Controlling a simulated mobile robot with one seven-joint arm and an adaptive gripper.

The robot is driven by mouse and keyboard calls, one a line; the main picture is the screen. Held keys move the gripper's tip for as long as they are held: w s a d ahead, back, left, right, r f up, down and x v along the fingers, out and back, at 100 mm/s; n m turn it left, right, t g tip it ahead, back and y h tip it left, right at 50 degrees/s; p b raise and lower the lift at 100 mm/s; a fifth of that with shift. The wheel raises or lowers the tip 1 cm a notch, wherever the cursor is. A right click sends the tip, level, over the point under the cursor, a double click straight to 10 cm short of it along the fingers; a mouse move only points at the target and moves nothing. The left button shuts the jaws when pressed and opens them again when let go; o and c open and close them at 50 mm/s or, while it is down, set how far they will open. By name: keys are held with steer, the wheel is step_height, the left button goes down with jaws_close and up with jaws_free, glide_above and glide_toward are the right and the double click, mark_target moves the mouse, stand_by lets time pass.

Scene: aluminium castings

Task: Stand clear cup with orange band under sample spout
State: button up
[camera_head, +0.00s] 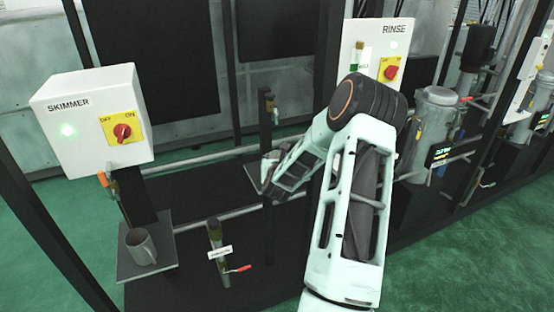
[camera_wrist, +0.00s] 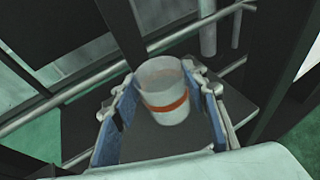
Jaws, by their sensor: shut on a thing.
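The clear cup with an orange band (camera_wrist: 163,92) is upright between the blue-padded fingers of my gripper (camera_wrist: 161,98) in the wrist view. The gripper is shut on it. A dark flat plate (camera_wrist: 165,143) lies below the cup; I cannot tell whether the cup touches it. In the head view my gripper (camera_head: 268,174) is beside the middle post, at a small shelf (camera_head: 253,154), and the cup is mostly hidden. A small spout (camera_head: 274,112) is on that post above the gripper. Its label is not readable, so I cannot tell if it is the sample spout.
A grey mug (camera_head: 140,246) stands on a left shelf (camera_head: 152,268) below the SKIMMER box (camera_head: 94,117). A tagged pipe with a red-handled valve (camera_head: 216,240) stands nearer. The RINSE box (camera_head: 374,66) is behind my arm. Rails and dark posts surround the gripper.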

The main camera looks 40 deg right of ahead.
steer(key=o, duration=0.9)
steer(key=shift+f, duration=0.1)
steer(key=shift+o, duration=0.2)
steer(key=shift+r, duration=0.2)
steer(key=b+v, duration=0.1)
steer(key=v, duration=1.1)
steer(key=shift+w+a+f, duration=0.1)
